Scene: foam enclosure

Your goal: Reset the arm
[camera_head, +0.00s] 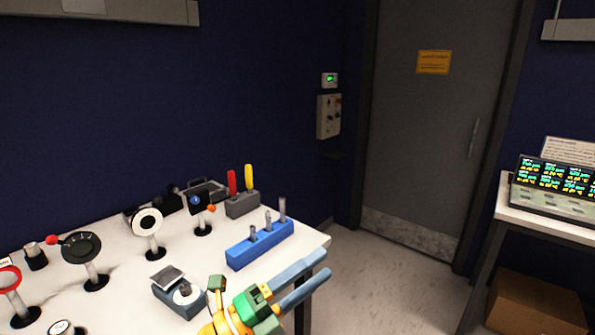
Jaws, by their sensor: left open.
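My left gripper (324,264) is at the bottom centre, over the front right edge of the white table (115,228). Its two blue-grey fingers point up and to the right, spread apart with nothing between them. The yellow and green wrist of my left arm comes in from the bottom edge. A blue block (262,247) with metal pegs stands on the table just beyond the fingers. A grey device with a round dial (180,292) sits to the left of the wrist. My right gripper is not in view.
A grey holder (242,204) with red and yellow handles stands at the table's back. Several dials on stands, such as a white ring (148,221), fill the left side. A second table with a screen panel (552,184) and a cardboard box (535,305) is at right. Floor between is clear.

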